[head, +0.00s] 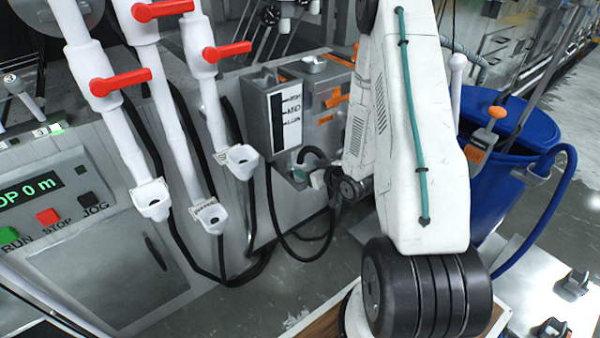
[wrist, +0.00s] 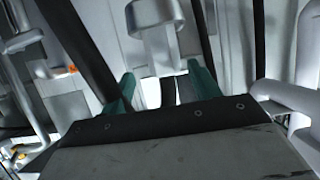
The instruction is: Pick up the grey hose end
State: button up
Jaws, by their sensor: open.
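My gripper (wrist: 160,76) is open, with its two teal fingers apart in the wrist view. A pale grey cylindrical piece with a wider top (wrist: 156,45) stands just beyond and between the fingertips; it looks like the grey hose end, but I cannot be sure. A dark strip shows below it between the fingers. In the head view my gripper (head: 318,180) is small and partly hidden by my arm, close to a grey fitting (head: 298,174) with a black hose at the lower front of the grey box. Contact between fingers and piece cannot be told.
The grey box (head: 290,115) stands behind the fitting. Three white pipes with red handles (head: 120,82) and funnel ends (head: 210,215) are to the left, with black hoses hanging below. A blue barrel (head: 520,130) with a blue hose is at right. A control panel (head: 50,205) is far left.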

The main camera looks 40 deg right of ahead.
aim_at(297, 166)
jog(key=x, duration=0.7)
jog(key=shift+a+f, duration=0.2)
jog(key=shift+a, duration=0.05)
jog(key=c, duration=1.2)
